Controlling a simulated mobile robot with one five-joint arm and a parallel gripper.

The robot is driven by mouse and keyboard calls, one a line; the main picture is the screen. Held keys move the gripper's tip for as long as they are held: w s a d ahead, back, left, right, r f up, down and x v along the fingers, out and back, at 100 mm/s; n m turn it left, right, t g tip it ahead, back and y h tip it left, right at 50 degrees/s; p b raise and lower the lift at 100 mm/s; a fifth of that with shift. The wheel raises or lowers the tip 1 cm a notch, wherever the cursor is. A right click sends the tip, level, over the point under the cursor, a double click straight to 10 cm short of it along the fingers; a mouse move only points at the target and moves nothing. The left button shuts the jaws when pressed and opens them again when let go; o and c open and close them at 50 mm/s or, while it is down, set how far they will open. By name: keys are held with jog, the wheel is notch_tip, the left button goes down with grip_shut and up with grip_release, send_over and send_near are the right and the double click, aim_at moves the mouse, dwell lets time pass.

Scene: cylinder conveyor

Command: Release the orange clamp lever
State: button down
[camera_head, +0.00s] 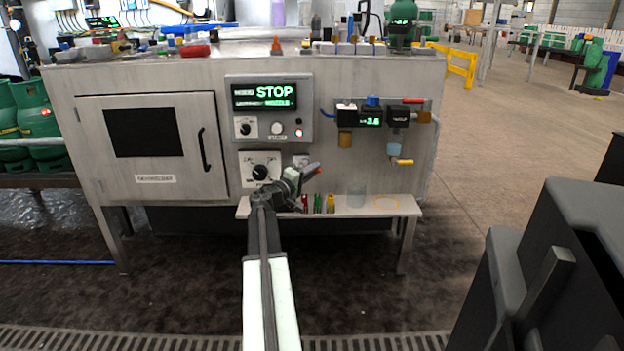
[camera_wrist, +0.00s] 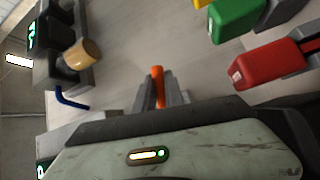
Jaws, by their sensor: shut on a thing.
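The lever's rounded end stands out past the fingertips. In the head view the orange lever (camera_head: 313,170) shows as a small orange-red tip at the gripper. Its lower part is hidden between the fingers, and I cannot tell what it is joined to.
The red handle (camera_wrist: 268,64) is close in the wrist view. A regulator unit (camera_head: 371,114) is up right. An orange cone (camera_head: 276,46) stands on the machine top.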

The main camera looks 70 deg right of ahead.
jog(key=shift+r+n+h+b, duration=0.2)
jog(key=shift+n+h+b, duration=0.35)
jog(key=shift+n+h, duration=0.05)
jog(key=c, duration=1.4)
grip_release()
jog(key=shift+c, duration=0.2)
jog(key=shift+a, duration=0.1)
jog(key=b+v, duration=0.1)
jog(key=v, duration=0.6)
jog(key=shift+a, duration=0.35)
jog(key=shift+w, duration=0.25)
